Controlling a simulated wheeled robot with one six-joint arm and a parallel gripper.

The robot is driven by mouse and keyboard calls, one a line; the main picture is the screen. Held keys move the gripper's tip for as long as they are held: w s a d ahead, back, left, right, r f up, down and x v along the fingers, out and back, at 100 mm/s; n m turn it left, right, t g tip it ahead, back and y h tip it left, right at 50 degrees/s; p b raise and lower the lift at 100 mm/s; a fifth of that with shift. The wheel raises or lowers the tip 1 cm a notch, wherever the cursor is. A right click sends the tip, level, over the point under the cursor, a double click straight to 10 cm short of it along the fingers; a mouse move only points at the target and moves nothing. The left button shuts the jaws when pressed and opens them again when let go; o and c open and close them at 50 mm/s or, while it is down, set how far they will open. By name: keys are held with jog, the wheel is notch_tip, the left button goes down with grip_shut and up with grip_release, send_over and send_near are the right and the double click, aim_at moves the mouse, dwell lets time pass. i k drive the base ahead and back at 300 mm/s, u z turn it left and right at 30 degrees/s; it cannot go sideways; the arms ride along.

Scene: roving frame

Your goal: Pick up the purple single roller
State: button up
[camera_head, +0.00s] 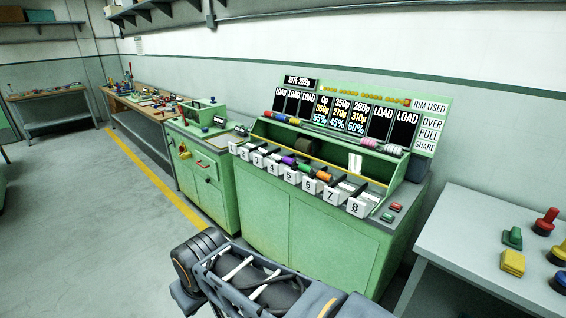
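The purple single roller (289,160) is a small purple cylinder. It lies in the row of slots on the front of the green machine (315,235), behind the white labels and near the label marked 5 (290,178). A green roller (304,168) and an orange roller (321,174) lie to its right. Part of my arm shows at the bottom centre, well in front of and below the roller. I cannot make out any gripper fingers, and nothing of mine touches the roller.
A display board (345,115) with LOAD panels stands at the machine's back. More rollers lie on the shelf (330,134) below it. A grey table (480,225) with coloured buttons stands at right. A workbench (145,117) is at left. The floor (90,220) at left is clear.

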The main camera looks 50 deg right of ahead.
aim_at(291, 162)
jog(key=u, duration=0.05)
jog(key=i, duration=1.75)
jog(key=z, duration=0.75)
jog(key=i, duration=1.15)
jog(key=z, duration=1.55)
jog(key=i, duration=0.65)
jog(key=z, duration=0.55)
